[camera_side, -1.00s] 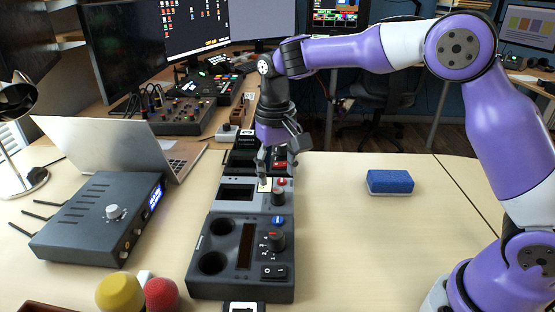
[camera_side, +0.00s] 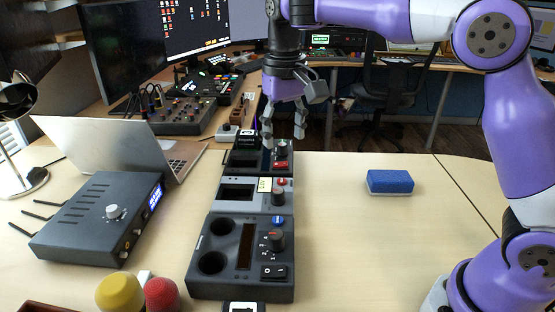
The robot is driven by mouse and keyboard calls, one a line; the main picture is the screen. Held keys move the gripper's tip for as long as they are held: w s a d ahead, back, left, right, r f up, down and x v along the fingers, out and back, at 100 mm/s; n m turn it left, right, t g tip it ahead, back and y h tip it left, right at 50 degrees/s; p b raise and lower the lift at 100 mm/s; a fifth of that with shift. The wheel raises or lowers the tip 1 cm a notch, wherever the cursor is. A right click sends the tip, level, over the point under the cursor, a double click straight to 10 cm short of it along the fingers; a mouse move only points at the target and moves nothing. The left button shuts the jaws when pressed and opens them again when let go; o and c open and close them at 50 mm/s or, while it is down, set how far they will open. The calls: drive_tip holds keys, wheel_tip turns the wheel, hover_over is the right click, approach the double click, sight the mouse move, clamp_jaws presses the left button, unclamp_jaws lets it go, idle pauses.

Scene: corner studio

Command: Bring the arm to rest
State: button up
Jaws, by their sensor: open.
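My gripper (camera_side: 284,143) points down above the far part of a row of dark and grey control modules. My purple and white arm comes in from the right and reaches across the top of the picture.
The near module (camera_side: 215,285) and grey middle module (camera_side: 222,206) stand on the pale table (camera_side: 360,250). A blue sponge (camera_side: 390,181) lies right. The right table is mostly clear.

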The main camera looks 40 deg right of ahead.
drive_tip(key=s+d+r+n+t, duration=0.1)
drive_tip(key=s+d+t, duration=0.1)
drive_tip(key=s, duration=0.3)
drive_tip(key=s+d+r+n+t, duration=0.1)
drive_tip(key=s+d+r, duration=0.1)
drive_tip(key=s, duration=0.3)
drive_tip(key=s+f+t, duration=0.2)
drive_tip(key=s+f, duration=0.2)
drive_tip(key=s, duration=0.3)
drive_tip(key=shift+f+n, duration=0.3)
